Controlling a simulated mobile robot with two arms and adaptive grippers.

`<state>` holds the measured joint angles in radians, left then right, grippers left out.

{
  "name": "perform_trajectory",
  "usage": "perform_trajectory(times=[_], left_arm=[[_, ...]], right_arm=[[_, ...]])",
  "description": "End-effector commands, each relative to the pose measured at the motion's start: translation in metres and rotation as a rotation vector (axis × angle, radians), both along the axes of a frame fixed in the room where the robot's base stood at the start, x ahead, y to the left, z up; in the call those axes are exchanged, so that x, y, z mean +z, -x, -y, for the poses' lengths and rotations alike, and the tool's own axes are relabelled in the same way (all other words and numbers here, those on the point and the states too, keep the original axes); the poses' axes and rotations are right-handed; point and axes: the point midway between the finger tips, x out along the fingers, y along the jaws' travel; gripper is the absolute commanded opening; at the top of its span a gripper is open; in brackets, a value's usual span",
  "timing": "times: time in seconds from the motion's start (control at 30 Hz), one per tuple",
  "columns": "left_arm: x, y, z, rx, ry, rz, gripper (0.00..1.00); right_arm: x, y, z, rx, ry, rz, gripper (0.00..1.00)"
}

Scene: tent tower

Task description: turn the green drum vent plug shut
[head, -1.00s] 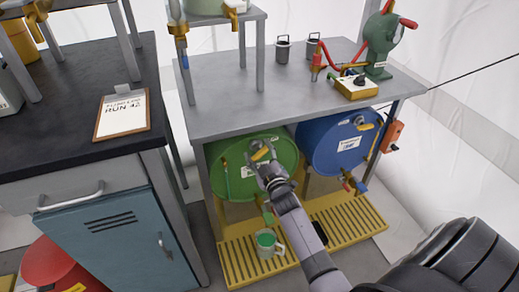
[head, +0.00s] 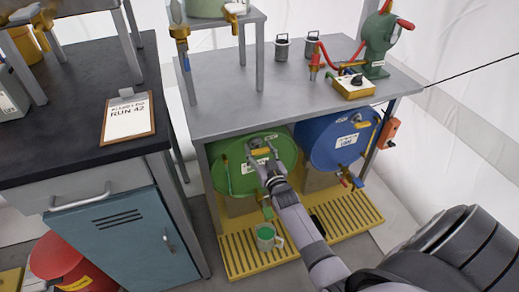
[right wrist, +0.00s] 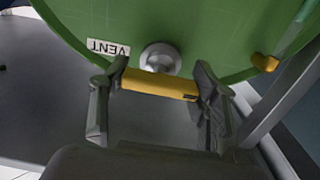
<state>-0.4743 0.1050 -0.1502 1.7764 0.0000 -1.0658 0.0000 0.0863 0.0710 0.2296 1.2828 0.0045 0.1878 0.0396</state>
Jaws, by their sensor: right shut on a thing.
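The green drum (head: 225,172) lies on its side under the grey bench, its round end facing me. Its vent plug has a yellow bar handle (head: 262,151), which looks roughly level in the head view. In the right wrist view the yellow handle (right wrist: 158,84) lies across the gap below a round silver fitting (right wrist: 160,58), beside a VENT label (right wrist: 108,47). My right gripper (head: 262,163) is at the drum's face; its fingers (right wrist: 161,88) are shut on the handle's two ends. My left gripper is not in view.
A blue drum (head: 325,150) lies to the right. A mug (head: 266,237) with green contents stands on the yellow grating (head: 237,262) below. The bench top (head: 225,105) holds a green hand pump and a yellow box. A blue cabinet (head: 120,245) stands left.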

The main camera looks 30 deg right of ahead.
Motion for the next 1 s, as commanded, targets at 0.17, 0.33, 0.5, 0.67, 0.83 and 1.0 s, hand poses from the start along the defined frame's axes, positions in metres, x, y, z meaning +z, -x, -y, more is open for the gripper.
perform_trajectory(times=[0.17,0.33,0.5,0.67,0.83,1.0], left_arm=[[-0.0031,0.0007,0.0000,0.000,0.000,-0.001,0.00],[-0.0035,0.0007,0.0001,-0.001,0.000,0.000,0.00],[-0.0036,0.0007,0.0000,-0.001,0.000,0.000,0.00],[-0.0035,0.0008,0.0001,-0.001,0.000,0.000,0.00],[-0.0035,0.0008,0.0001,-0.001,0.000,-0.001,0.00],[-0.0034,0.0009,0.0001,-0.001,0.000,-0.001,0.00]], right_arm=[[-0.0018,0.0006,-0.0004,0.000,-0.020,0.001,0.28],[-0.0019,0.0006,-0.0004,0.000,-0.024,0.002,0.28],[-0.0019,0.0006,-0.0004,0.000,-0.024,0.002,0.28],[-0.0016,0.0005,-0.0004,0.000,-0.023,0.002,0.65],[-0.0008,0.0002,-0.0003,0.000,-0.021,0.003,0.76],[-0.0004,0.0001,-0.0001,0.000,-0.021,0.004,0.77]])
